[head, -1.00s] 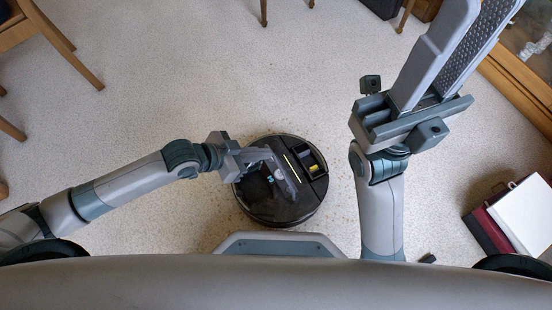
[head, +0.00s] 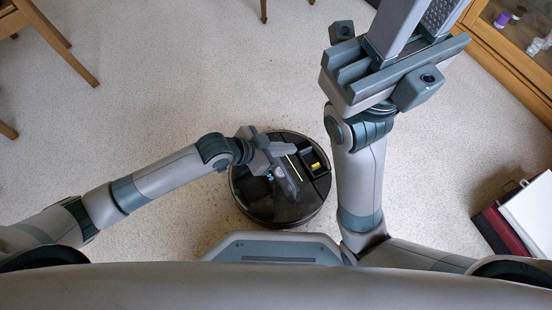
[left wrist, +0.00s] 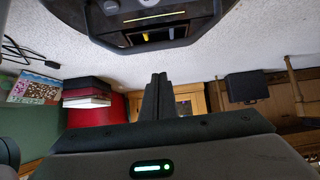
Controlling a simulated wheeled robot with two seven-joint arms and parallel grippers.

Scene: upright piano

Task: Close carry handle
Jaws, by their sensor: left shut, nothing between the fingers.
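A round black glossy floor robot (head: 262,212) lies on the floor in front of me; its near part also shows at the top of the left wrist view (left wrist: 115,25). A recess with a yellow part (head: 316,166) lies open on its right side. My left gripper (head: 296,149) is shut and empty, above the robot's top beside the recess; its fingers show together in the left wrist view (left wrist: 158,78). A grey slanted shape on the glossy top may be a reflection or the carry handle; I cannot tell. My right gripper (head: 420,15) is open and empty, raised away; its tips are cut off.
Speckled pale floor around the robot is free. Wooden chair legs (head: 70,60) stand at upper left. A wooden glass-fronted cabinet (head: 500,55) is at upper right. Red and white books or folders (head: 520,215) lie at the right.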

